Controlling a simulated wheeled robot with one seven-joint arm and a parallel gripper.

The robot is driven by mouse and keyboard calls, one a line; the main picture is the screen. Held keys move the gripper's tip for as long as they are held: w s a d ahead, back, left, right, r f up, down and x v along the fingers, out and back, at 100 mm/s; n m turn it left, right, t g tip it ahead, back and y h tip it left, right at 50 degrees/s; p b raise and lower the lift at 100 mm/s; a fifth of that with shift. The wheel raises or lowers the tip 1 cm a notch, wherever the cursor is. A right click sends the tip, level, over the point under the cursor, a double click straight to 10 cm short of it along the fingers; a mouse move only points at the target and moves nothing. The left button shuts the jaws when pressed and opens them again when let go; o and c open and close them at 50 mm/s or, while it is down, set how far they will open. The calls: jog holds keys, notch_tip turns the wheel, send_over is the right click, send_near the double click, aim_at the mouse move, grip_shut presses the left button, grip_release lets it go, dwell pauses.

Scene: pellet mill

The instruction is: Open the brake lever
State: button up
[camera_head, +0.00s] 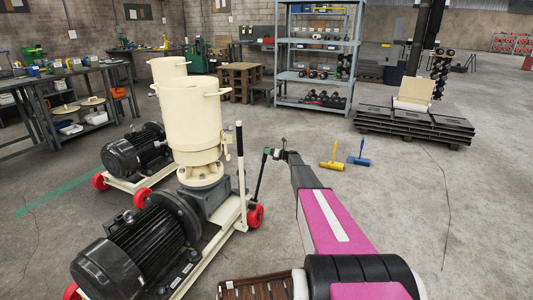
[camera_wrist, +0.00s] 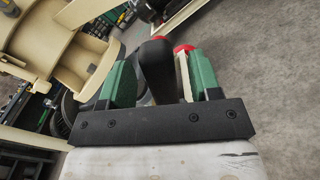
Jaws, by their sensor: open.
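The pellet mill (camera_head: 195,120) is cream-coloured, with a black motor and red wheels. A thin black lever (camera_head: 259,178) slants up from beside its red right wheel towards my gripper (camera_head: 272,153). In the wrist view, the rounded black lever end (camera_wrist: 155,65) lies between the two green fingers of my gripper (camera_wrist: 161,82). The fingers stand apart, with a gap visible on the lever's left. Whether the lever touches the right finger is unclear. A separate upright post with a black grip (camera_head: 239,140) rises from the mill's frame, left of my gripper.
A second similar mill (camera_head: 130,155) stands behind on the left. Yellow (camera_head: 332,160) and blue (camera_head: 359,155) T-shaped tools are on the floor right of my gripper. A shelf rack (camera_head: 318,60) and black pallets (camera_head: 415,125) stand farther back. The floor on the right is mostly clear.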

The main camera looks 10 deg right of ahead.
jog(key=v, duration=0.9)
jog(key=shift+s+d, duration=0.1)
jog(key=shift+d, duration=0.05)
jog(key=s+a+n+g+h, duration=0.25)
jog(key=s+a+n, duration=0.3)
jog(key=s, duration=0.55)
jog(key=s+a+n+g+h, duration=0.1)
jog(key=s+a+n+g, duration=0.2)
jog(key=s+a+n, duration=0.5)
jog(key=s+a+n+g+h, duration=0.2)
jog(key=s+a, duration=0.3)
jog(key=s, duration=0.8)
jog(key=s+r+n+g+h, duration=0.1)
jog(key=s+r+n+h, duration=0.2)
jog(key=s+n, duration=0.5)
jog(key=s+a+r+n+g+h, duration=0.1)
jog(key=s+n+h, duration=0.5)
jog(key=s, duration=1.9)
notch_tip(320, 180, up, 2)
jog(key=shift+s+r+n+g, duration=0.1)
jog(key=shift+s+n+g, duration=0.15)
jog(key=shift+n+g, duration=0.55)
